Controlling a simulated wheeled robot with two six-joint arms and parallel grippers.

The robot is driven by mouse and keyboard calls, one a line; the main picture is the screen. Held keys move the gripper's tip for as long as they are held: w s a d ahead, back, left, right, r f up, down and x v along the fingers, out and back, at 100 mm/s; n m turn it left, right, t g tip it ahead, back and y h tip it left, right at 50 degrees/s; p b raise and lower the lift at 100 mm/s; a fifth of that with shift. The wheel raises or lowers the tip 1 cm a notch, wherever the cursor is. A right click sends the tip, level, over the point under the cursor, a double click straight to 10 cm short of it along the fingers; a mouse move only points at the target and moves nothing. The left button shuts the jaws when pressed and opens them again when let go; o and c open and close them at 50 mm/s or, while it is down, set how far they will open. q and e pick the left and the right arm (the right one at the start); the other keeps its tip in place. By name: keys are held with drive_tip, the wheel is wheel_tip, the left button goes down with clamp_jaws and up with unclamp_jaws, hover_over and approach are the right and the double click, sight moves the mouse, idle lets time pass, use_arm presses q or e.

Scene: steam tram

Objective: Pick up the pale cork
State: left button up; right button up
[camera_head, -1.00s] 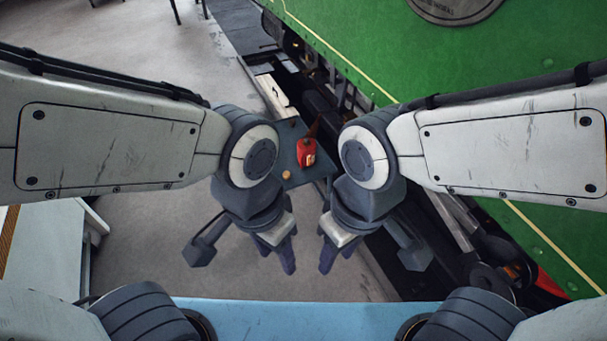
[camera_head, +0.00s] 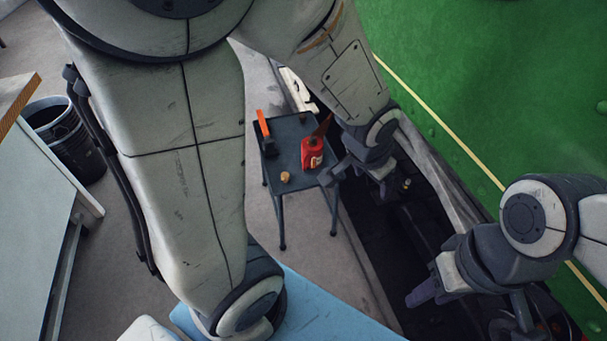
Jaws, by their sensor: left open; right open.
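The pale cork (camera_head: 285,176) is a small tan piece on the near left part of a small dark grey table (camera_head: 289,137). My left gripper (camera_head: 382,188) is open, to the right of the table, with the red can between its arm and the cork. It is apart from the cork, and its fingertips are small and partly hidden. My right gripper (camera_head: 430,287) is open and empty, low at the right, well away from the table, in front of dark machinery. Nothing covers the cork in this view.
On the same table stand a red can (camera_head: 313,152) with a spout, an orange-handled tool (camera_head: 263,127) and a small brown piece (camera_head: 303,118). The green tram side (camera_head: 480,80) bounds the right. A black bin (camera_head: 68,140) and pale cabinet (camera_head: 35,200) stand left.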

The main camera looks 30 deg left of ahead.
use_arm(q)
drive_tip(key=w+a+f+n+t+b, duration=0.2)
drive_tip(key=w+a+f+b, duration=0.5)
drive_tip(key=f, duration=0.4)
drive_tip(key=n+t+y+b, duration=0.2)
drive_tip(key=n+t+b, duration=0.35)
drive_tip(key=b, duration=1.35)
approach(283, 179)
drive_tip(key=f+m+t, duration=0.1)
drive_tip(key=f+m, duration=0.1)
drive_tip(key=shift+t, duration=0.25)
drive_tip(key=x, duration=0.2)
drive_tip(key=b+x, duration=0.2)
drive_tip(key=x, duration=0.1)
drive_tip(key=shift+w+d+r, duration=0.15)
drive_tip(key=shift+w+r, duration=0.15)
drive_tip(key=shift+w, duration=0.15)
drive_tip(key=b+x, duration=0.2)
drive_tip(key=x, duration=0.2)
drive_tip(key=shift+f+b, duration=0.2)
drive_tip(key=shift+b, duration=0.1)
drive_tip(key=shift+w+a, duration=0.2)
drive_tip(key=shift+w, duration=0.35)
use_arm(e)
wheel_tip(283, 179, down, 34)
